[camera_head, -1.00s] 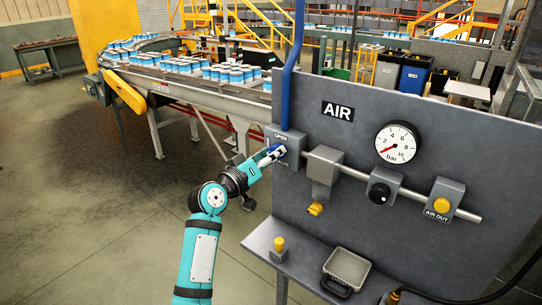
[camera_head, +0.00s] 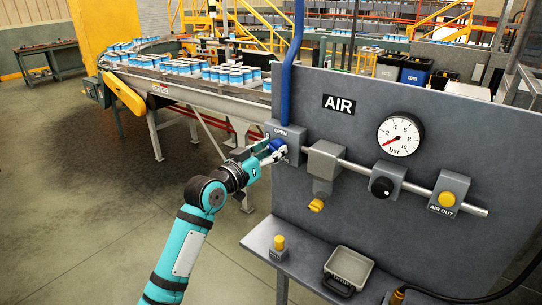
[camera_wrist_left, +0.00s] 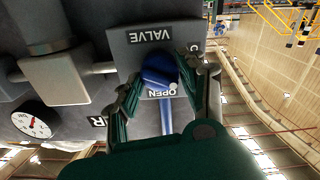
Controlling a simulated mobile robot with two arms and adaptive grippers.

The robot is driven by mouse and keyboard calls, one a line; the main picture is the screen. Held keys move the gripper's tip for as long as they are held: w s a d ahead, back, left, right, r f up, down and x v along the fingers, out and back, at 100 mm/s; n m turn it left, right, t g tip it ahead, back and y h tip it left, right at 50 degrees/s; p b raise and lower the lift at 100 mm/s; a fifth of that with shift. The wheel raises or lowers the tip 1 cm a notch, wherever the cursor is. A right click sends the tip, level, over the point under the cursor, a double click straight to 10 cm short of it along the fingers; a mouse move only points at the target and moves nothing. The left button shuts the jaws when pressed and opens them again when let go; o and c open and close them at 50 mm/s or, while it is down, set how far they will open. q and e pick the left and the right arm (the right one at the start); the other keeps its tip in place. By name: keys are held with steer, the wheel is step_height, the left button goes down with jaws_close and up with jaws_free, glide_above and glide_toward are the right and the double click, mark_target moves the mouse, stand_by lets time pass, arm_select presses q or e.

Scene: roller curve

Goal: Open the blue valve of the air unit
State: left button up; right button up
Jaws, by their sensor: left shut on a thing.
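The blue valve (camera_head: 278,145) sits on a grey block marked OPEN and VALVE at the left edge of the air unit panel (camera_head: 340,200). My left gripper (camera_head: 274,150) reaches it from the left and is shut on the valve handle. In the left wrist view the blue handle (camera_wrist_left: 160,72) lies between the two fingers (camera_wrist_left: 158,76), with the lettering upside down. The fingers partly cover the handle. The gauge (camera_head: 398,136) has its red needle at the low end. My right gripper is not in view.
Along the pipe right of the valve are a grey filter with a yellow knob (camera_head: 316,205), a black knob (camera_head: 382,187) and the yellow AIR OUT button (camera_head: 447,199). A ledge below holds a small tray (camera_head: 348,268). A conveyor with cans (camera_head: 190,68) stands behind my arm.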

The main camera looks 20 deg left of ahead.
arm_select(q)
steer(key=m, duration=0.5)
steer(key=shift+m, duration=0.4)
steer(key=m, duration=0.4)
steer(key=shift+r, duration=0.1)
steer(key=shift+m+p, duration=0.55)
steer(key=shift+m, duration=0.85)
steer(key=o, duration=1.2)
steer(key=shift+d, duration=0.1)
steer(key=shift+c, duration=0.2)
steer(key=shift+s, duration=0.1)
